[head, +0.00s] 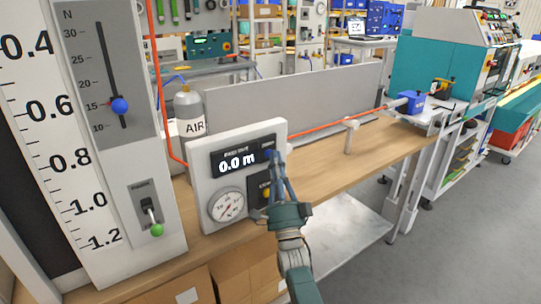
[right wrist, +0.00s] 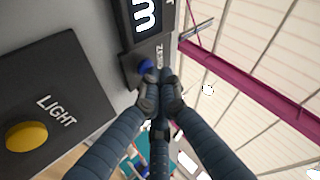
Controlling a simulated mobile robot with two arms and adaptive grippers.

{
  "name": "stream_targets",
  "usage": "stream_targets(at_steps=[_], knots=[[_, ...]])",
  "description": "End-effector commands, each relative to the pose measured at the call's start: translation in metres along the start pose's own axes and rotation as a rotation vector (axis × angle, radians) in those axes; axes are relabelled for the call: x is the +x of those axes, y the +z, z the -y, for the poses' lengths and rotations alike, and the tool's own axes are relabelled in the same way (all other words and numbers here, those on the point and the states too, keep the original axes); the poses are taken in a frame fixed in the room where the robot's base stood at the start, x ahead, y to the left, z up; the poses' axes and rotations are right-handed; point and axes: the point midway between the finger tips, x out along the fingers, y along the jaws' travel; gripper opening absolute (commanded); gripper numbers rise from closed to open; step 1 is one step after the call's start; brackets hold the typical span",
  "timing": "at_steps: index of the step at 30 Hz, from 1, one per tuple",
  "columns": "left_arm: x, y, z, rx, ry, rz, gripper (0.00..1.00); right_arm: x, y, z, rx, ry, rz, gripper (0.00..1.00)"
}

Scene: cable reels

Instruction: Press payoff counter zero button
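The payoff counter (head: 240,160) is a dark panel on a white box standing on the wooden bench. Its display reads 0.0 m. A round blue button (right wrist: 146,68), with lettering beside it that seems to read ZERO, shows in the right wrist view, just beyond my fingertips. My right gripper (head: 272,157) reaches up to the box's right side, its fingers drawn together and empty. It also shows in the right wrist view (right wrist: 160,92). The fingertips look very close to the button; I cannot tell whether they touch. My left gripper is not in view.
A yellow button (right wrist: 27,136) labelled LIGHT and a dial gauge (head: 228,207) share the box. A scale panel with a green-tipped lever (head: 156,230) stands at left. An orange cable (head: 310,146) runs right over the bench (head: 375,150), past a small post (head: 350,135).

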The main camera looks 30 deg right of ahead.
Motion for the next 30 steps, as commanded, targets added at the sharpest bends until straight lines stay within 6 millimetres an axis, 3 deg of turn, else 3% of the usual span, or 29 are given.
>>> stream_targets(at_steps=[23, 30], knots=[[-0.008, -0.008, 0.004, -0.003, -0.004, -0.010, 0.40, -0.013, -0.007, 0.008, 0.000, 0.001, 0.001, 0.00], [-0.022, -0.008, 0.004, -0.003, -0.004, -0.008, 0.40, -0.025, -0.017, 0.019, -0.002, 0.003, 0.003, 0.00]])
